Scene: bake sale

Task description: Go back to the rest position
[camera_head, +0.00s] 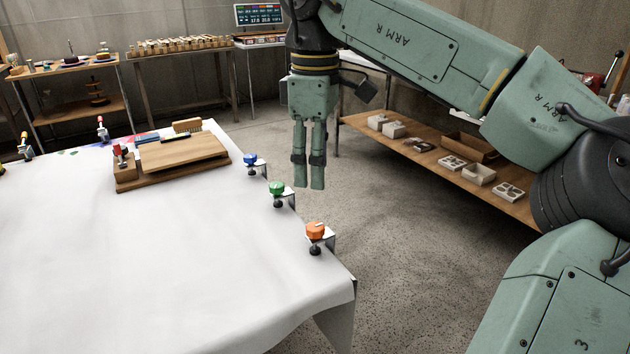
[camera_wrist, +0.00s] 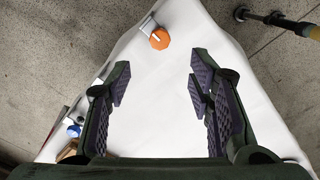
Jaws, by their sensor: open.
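My gripper (camera_head: 310,186) hangs pointing down in the head view, beside the right edge of the white-covered table (camera_head: 190,250). In the wrist view my gripper (camera_wrist: 157,82) has its two fingers spread apart with nothing between them. The white cloth of the table (camera_wrist: 150,125) shows below and between the fingers. An orange knob clamp (camera_wrist: 160,39) lies ahead of the fingertips in the wrist view, apart from them. My arm reaches in from the right of the head view, bent and raised.
Table-edge clamps have blue (camera_head: 250,159), green (camera_head: 277,188) and orange (camera_head: 315,231) knobs. A wooden board (camera_head: 180,152) lies on the table. A wooden shelf (camera_head: 430,158) with white boxes stands at the back right. The concrete floor (camera_head: 400,260) between is clear.

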